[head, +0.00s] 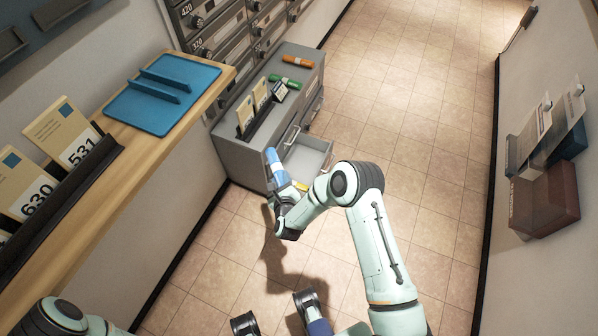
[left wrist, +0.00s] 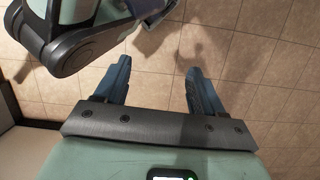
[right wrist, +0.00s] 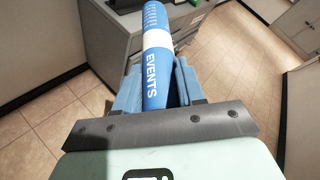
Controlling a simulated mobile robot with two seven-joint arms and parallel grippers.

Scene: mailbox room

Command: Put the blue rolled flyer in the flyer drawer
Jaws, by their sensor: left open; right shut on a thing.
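The blue rolled flyer (head: 275,165) with a white band is in my right gripper (head: 283,180), just in front of the grey cabinet. In the right wrist view the flyer (right wrist: 158,60), marked "EVENTS", lies between the closed fingers and points away from the palm. The flyer drawer (head: 308,155) is pulled out of the cabinet front and looks empty in the part I see. The flyer is beside the drawer's left side in the head view. My left gripper (left wrist: 158,85) is open and empty above the tiled floor.
The grey cabinet (head: 240,155) carries an orange roll (head: 297,61), a green roll (head: 285,83) and a rack of cards (head: 262,100). A wooden shelf (head: 120,165) with a blue tray (head: 160,98) is at the left. A wall holder (head: 545,200) is at the right. The floor between is clear.

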